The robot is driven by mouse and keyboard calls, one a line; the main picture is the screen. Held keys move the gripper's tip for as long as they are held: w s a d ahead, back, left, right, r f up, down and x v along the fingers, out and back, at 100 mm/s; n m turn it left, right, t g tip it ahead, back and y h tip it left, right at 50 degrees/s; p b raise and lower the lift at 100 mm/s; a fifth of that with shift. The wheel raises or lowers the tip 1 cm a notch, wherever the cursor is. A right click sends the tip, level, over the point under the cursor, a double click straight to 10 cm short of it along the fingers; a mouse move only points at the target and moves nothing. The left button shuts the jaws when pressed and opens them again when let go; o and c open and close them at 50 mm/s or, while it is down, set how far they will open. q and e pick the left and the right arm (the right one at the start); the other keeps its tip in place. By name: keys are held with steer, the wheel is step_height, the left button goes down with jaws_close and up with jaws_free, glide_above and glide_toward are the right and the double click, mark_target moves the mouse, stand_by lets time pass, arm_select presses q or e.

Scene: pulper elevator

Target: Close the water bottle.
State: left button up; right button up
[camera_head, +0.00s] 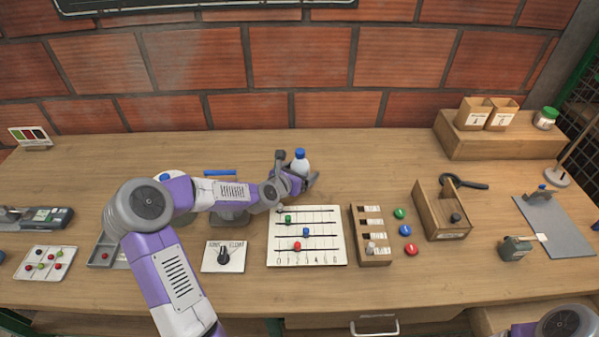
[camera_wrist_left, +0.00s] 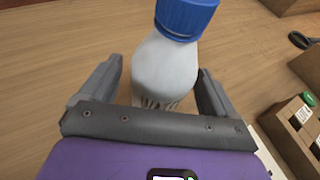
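The water bottle (camera_head: 301,166) stands upright toward the back middle of the table, white with a blue cap (camera_head: 299,153) at its top. In the left wrist view the bottle's pale body (camera_wrist_left: 165,72) and the blue cap (camera_wrist_left: 187,17) fill the upper middle. My left gripper (camera_head: 297,169) is open, with one finger on each side of the bottle's body. In the left wrist view a gap shows beside the left finger; the right finger is close to the body. How tightly the cap sits cannot be told. My right gripper is out of view.
A slider board (camera_head: 332,251) lies in front of the bottle, with a dial panel (camera_head: 223,257) to its left. A wooden slotted box (camera_head: 371,235) and an open wooden box (camera_head: 434,213) are to the right. The table behind the bottle is clear up to the brick wall.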

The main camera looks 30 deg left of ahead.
arm_select(q)
steer(key=shift+r, duration=0.1)
steer(key=shift+s+r, duration=0.1)
steer(key=shift+r, duration=0.05)
steer(key=shift+p+v, duration=2.7)
steer(key=shift+v, duration=3.2)
